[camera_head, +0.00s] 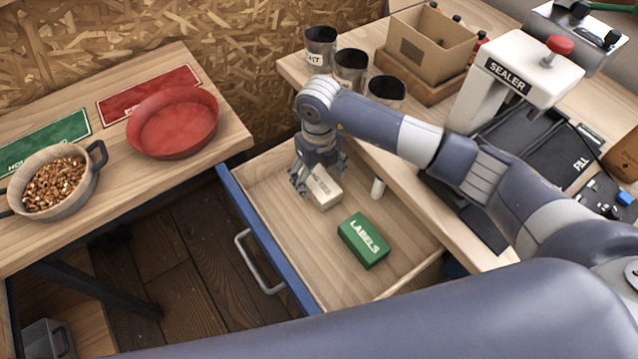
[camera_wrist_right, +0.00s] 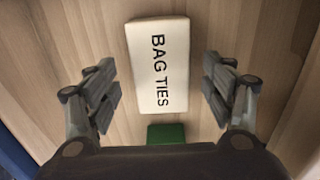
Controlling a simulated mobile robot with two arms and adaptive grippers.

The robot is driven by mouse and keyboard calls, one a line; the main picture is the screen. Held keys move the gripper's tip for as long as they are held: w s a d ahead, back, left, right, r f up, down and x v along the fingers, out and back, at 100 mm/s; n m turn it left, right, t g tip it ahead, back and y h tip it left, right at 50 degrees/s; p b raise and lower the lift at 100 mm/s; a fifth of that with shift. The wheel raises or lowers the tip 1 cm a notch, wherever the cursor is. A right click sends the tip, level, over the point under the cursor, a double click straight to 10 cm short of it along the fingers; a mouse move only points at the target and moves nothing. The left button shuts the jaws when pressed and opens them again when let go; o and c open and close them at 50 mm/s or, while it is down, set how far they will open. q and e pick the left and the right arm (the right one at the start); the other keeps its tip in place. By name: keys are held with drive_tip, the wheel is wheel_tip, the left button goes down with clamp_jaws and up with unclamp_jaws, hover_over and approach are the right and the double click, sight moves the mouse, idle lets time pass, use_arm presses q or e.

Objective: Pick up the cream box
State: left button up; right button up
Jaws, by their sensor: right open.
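In the right wrist view the cream box (camera_wrist_right: 160,65) reads "BAG TIES" and lies flat on the drawer floor. My right gripper (camera_head: 312,187) is above the drawer at the box, pointing down. In the wrist view its fingers (camera_wrist_right: 162,92) are spread, one on each side of the box, with a gap on both sides. Nothing is held. My left gripper does not show.
The drawer walls surround both boxes.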

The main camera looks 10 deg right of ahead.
sight(319, 181)
drive_tip(key=shift+f, duration=1.75)
drive_tip(key=shift+c, duration=0.2)
drive_tip(key=c, duration=1.1)
drive_tip(key=shift+c, duration=0.2)
